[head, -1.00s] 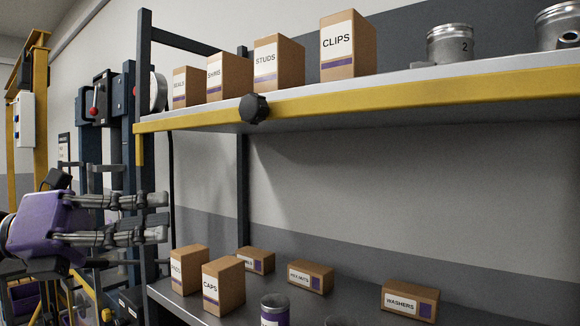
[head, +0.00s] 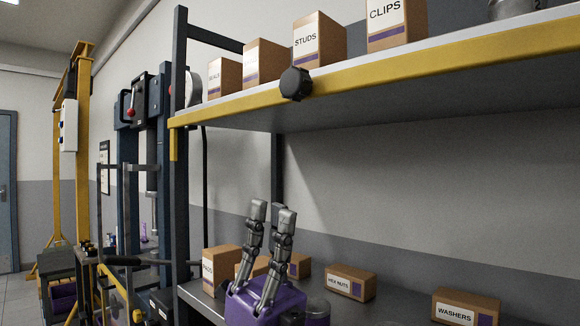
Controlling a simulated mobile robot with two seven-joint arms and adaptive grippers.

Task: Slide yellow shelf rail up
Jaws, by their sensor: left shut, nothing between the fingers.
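The yellow shelf rail (head: 400,74) runs along the front edge of the upper shelf in the head view, with a short yellow piece hanging down at its left end. A black knob (head: 295,84) sits on the rail toward its left part. My left gripper (head: 272,208), purple with grey fingers, points upward below the rail and in front of the lower shelf. Its fingers are shut and empty, clear of the rail and knob. It hides part of the boxes behind it. My right gripper is out of view.
The upper shelf holds labelled boxes, among them STUDS (head: 319,42) and CLIPS (head: 396,22). The lower shelf (head: 395,308) holds smaller boxes such as WASHERS (head: 465,307). A dark upright post (head: 181,200) stands left of my gripper. The space between the shelves is mostly free.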

